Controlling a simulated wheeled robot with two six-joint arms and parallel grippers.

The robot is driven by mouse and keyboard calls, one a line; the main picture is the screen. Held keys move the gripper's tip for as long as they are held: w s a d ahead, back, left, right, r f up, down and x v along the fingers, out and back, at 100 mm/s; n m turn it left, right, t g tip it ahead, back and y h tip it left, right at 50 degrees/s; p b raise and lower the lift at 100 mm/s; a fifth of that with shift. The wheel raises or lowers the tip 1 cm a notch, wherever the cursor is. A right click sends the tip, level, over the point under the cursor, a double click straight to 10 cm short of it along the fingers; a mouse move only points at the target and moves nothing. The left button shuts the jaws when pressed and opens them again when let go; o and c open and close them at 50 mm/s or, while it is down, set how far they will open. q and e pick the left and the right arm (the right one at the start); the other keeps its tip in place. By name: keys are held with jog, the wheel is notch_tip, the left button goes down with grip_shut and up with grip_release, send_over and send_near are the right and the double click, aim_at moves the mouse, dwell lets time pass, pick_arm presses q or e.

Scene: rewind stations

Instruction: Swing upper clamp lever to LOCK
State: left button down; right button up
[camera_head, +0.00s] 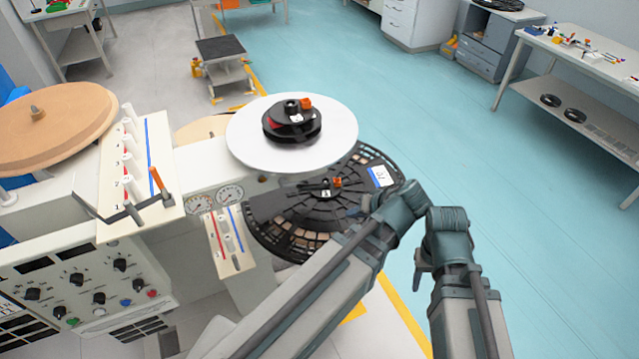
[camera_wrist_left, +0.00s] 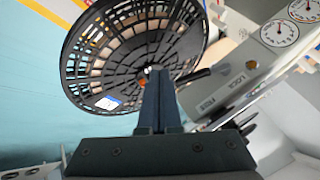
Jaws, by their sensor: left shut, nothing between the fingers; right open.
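A pale plate (camera_wrist_left: 222,90) marked LOCK and FREE shows in the left wrist view. A dark lever-like bar (camera_wrist_left: 195,76) lies beside it, close to my finger; I cannot tell if they touch or whether it is the upper clamp lever. My left gripper (camera_wrist_left: 160,82) is shut and empty, its fingers pointing toward the lower black reel (camera_wrist_left: 84,71). In the head view my left gripper (camera_head: 357,211) is over that reel's right side, largely hidden by its arm. A black hub with an orange tab (camera_head: 306,103) sits on the upper white platter. My right gripper (camera_head: 419,272), partly hidden, is open right of the reel.
The machine has two gauges (camera_head: 216,197) and a small panel (camera_head: 229,241) with red and blue lines. A taller numbered panel (camera_head: 140,170) with an orange-tipped lever stands left.

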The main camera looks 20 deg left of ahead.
pick_arm(q)
jog(key=w+a+r+n+t+y, duration=0.2)
jog(key=w+a+r+n+y, duration=0.1)
jog(key=r, duration=0.3)
jog(key=shift+w+a+n+y, duration=0.3)
jog(key=shift+w+a+n, duration=0.35)
jog(key=shift+w, duration=0.2)
jog(key=shift+r, duration=0.1)
jog(key=b, duration=0.7)
send_near(312, 188)
jog(key=w+a+f, duration=0.1)
jog(key=w+a, duration=0.3)
jog(key=shift+a+f+b, duration=0.55)
jog(key=shift+f+b, duration=0.3)
jog(key=shift+f, duration=0.1)
jog(key=shift+w, duration=0.1)
